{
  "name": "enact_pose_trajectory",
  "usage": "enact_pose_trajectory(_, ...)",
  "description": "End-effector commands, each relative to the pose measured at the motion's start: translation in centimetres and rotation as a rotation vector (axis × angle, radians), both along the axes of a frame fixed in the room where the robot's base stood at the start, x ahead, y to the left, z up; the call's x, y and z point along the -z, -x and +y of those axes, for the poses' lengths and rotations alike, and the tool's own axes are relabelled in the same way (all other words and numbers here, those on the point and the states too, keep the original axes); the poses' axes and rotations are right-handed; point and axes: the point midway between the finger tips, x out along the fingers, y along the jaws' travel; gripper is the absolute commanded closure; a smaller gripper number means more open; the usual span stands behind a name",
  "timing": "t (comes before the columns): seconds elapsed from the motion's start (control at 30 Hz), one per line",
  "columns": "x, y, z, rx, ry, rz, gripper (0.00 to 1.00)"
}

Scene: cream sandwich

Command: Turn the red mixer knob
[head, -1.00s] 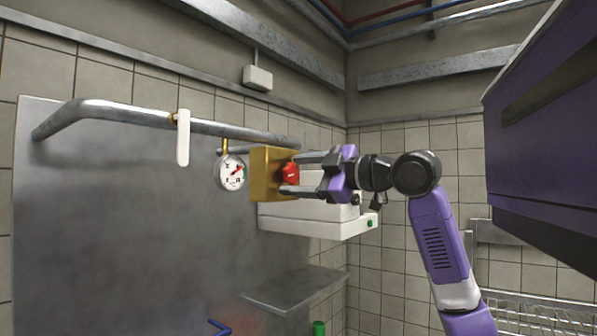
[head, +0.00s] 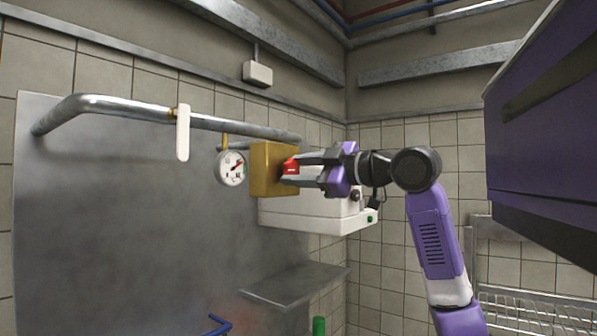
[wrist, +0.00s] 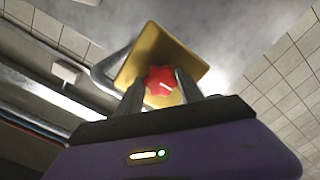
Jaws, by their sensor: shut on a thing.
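The red mixer knob (head: 290,167) sits on the front of a brass-coloured box (head: 264,169) on the wall pipe. In the wrist view the star-shaped red knob (wrist: 160,80), with a white mark on it, lies between the two fingers in front of the yellow plate (wrist: 185,52). My gripper (head: 292,170) reaches in from the right and is shut on the knob, one finger on each side. The fingers hide part of the knob's edges in both views. My gripper (wrist: 160,88) appears rolled relative to the plate in the wrist view.
A dial gauge (head: 231,168) and a white lever (head: 183,132) hang left of the box. A white unit (head: 318,222) with a green button is just below my gripper. A metal shelf (head: 290,286) is lower down. A purple cabinet (head: 545,150) stands at right.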

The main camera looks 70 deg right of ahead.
Motion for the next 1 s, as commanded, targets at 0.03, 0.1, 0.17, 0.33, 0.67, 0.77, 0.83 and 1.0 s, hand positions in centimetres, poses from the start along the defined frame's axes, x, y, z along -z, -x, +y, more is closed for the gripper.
enact_pose_trajectory(0.03, 0.09, -0.09, 0.12, -0.003, -0.032, -0.007, 0.96)
enact_pose_trajectory(0.1, 0.05, -0.11, 0.15, -0.005, -0.084, -0.021, 0.96)
enact_pose_trajectory(0.17, 0.04, -0.09, 0.13, -0.004, -0.135, -0.032, 0.96)
enact_pose_trajectory(0.33, 0.04, -0.08, 0.12, -0.004, -0.286, -0.068, 0.96)
enact_pose_trajectory(0.67, -0.03, -0.05, 0.13, -0.004, -0.546, -0.13, 0.96)
enact_pose_trajectory(0.77, -0.02, -0.04, 0.12, -0.003, -0.604, -0.144, 0.96)
enact_pose_trajectory(0.83, -0.02, -0.04, 0.11, -0.002, -0.639, -0.153, 0.96)
enact_pose_trajectory(1.0, 0.0, -0.01, 0.08, -0.001, -0.699, -0.167, 0.96)
